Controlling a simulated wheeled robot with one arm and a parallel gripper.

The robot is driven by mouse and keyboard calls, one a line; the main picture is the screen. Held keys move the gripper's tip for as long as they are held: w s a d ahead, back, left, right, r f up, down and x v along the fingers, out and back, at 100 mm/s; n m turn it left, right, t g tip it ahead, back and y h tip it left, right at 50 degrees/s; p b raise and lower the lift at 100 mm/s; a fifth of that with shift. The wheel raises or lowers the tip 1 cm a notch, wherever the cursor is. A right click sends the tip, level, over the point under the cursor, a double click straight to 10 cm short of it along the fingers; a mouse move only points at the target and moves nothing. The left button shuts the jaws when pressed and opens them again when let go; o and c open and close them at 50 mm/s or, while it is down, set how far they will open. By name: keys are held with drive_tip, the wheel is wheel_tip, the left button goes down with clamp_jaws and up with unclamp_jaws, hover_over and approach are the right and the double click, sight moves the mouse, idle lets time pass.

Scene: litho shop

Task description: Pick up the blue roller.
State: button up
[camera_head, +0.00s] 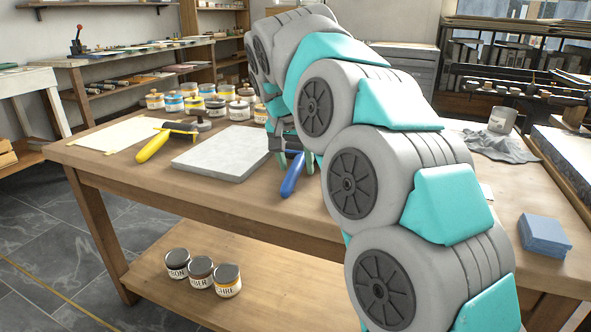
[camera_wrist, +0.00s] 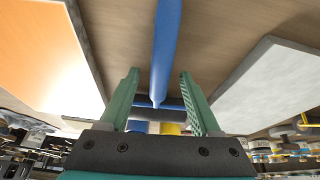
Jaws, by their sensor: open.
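The blue roller (camera_head: 292,176) lies on the wooden table, its blue handle pointing toward the front edge; my arm hides its roller end in the head view. In the wrist view the blue handle (camera_wrist: 165,45) runs down the middle and narrows to a thin end between the fingers. My gripper (camera_wrist: 158,78) is open, with one green finger on each side of the roller and a visible gap on both sides. In the head view my gripper (camera_head: 296,160) is low over the table at the roller, partly hidden by my arm.
A grey stone slab (camera_head: 225,152) lies just left of the blue roller. Further left are a yellow-handled roller (camera_head: 153,146) and a pale sheet (camera_head: 125,133). Several ink jars (camera_head: 215,106) stand behind. A blue block (camera_head: 544,235) and a grey cloth (camera_head: 497,146) are at the right.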

drive_tip(key=shift+w+f, duration=0.25)
drive_tip(key=shift+f, duration=0.4)
clamp_jaws()
